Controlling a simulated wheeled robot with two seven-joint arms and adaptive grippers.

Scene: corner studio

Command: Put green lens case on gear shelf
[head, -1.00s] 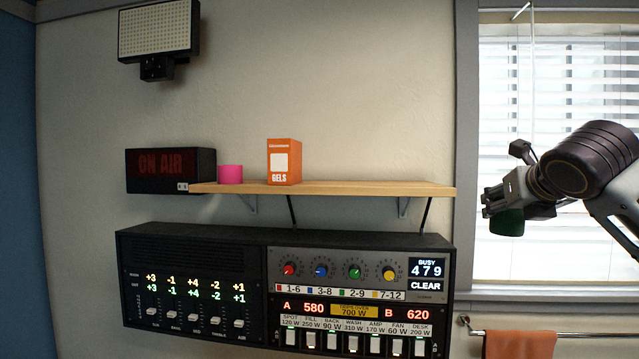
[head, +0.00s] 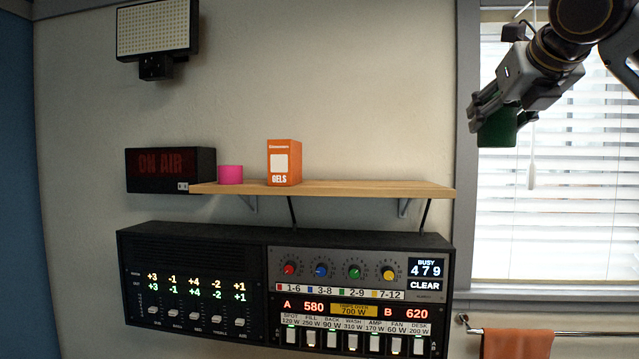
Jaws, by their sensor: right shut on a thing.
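The green lens case (head: 498,129) is dark green and held in my right gripper (head: 489,112), at the upper right of the head view in front of the window. The gripper is shut on it, and the case hangs below the fingers, a little above the height of the gear shelf and to the right of its right end. The gear shelf (head: 370,188) is a light wooden board on the wall, held by brackets. My left gripper is not in view.
A black control console (head: 190,250) sits below. An orange towel (head: 518,343) hangs lower right.

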